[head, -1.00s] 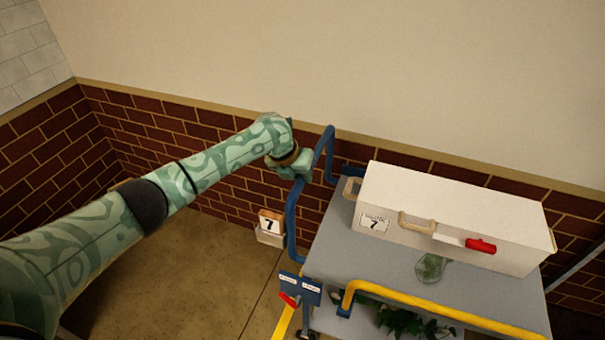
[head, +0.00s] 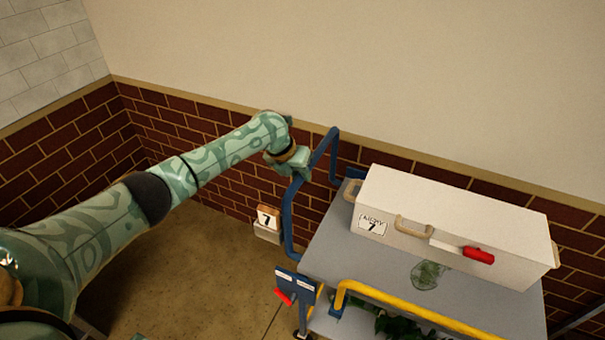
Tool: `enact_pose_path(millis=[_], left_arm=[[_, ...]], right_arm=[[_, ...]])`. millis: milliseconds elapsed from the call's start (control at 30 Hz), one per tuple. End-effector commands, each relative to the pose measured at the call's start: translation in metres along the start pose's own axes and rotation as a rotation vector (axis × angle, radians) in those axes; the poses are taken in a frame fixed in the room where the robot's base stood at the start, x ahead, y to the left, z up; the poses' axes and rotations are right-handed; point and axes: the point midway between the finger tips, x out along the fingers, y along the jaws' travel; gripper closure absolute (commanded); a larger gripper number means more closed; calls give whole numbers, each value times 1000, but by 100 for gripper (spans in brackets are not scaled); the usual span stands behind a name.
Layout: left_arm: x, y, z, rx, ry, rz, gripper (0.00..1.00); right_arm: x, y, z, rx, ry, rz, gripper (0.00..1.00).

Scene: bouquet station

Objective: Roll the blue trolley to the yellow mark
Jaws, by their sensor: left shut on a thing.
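The blue trolley has a grey top shelf (head: 335,243), a blue push handle (head: 290,222) at its left end and a yellow rail (head: 410,311) along its near side. My left gripper (head: 297,168) is shut on the upper part of the blue handle; its fingers are mostly hidden. A long white box (head: 455,222) labelled 7, with tan handles and a red latch, sits on the top shelf. A glass item (head: 428,274) stands in front of the box. The yellow mark is not in view. My right gripper is not in view.
A small box labelled 7 (head: 268,218) is by the brick wall (head: 165,140) behind the handle. Blue label plates (head: 298,284) and a red lever (head: 283,297) are at the trolley's near left corner. Bare floor (head: 190,270) lies left of it.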

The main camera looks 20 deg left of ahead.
Motion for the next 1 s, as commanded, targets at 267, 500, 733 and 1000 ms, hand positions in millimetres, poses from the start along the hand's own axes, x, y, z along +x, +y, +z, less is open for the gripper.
enact_pose_path(millis=[267, 500, 733, 1000], left_arm=[[-1, 6, 0, 0, 0, 10, 100], [-1, 6, 0, 0, 0, 10, 55], [-1, 4, 0, 1, 0, 6, 55], [-40, 4, 2, 3, -4, 7, 55]], right_arm=[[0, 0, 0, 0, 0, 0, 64], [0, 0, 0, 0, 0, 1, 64], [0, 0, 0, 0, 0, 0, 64], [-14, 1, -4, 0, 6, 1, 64]])
